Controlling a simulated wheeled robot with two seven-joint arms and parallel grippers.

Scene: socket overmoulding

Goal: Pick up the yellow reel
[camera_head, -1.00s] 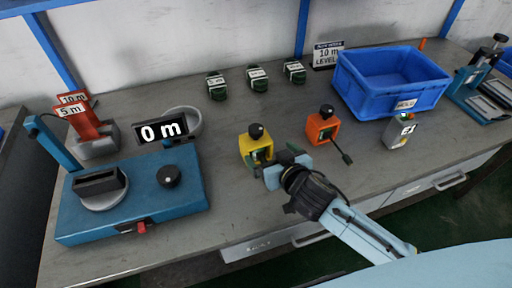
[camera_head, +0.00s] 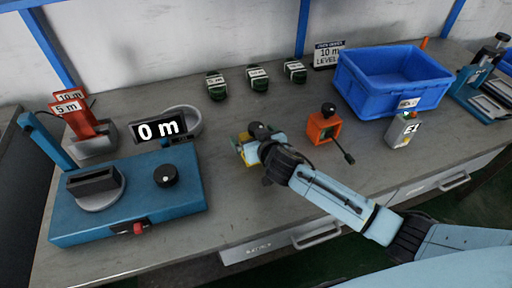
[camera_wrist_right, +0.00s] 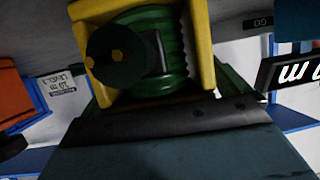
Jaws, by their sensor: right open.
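The yellow reel (camera_head: 240,143) stands left of centre on the grey bench in the head view, with a dark knob on top. My right gripper (camera_head: 256,150) is right at it and covers much of its front and right side. In the right wrist view the reel's yellow frame (camera_wrist_right: 205,45) holds a green ribbed coil and fills the upper middle. The right gripper (camera_wrist_right: 170,120) shows there as a dark edge just below the frame; it is open. Whether it touches the reel cannot be told. My left gripper is not in view.
An orange reel (camera_head: 323,127) stands just right of my right gripper. A blue machine (camera_head: 125,215) and a "0 m" display (camera_head: 158,129) stand left. Several dark green coils (camera_head: 258,77) lie behind. A blue bin (camera_head: 385,92) and grey box (camera_head: 402,130) stand right.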

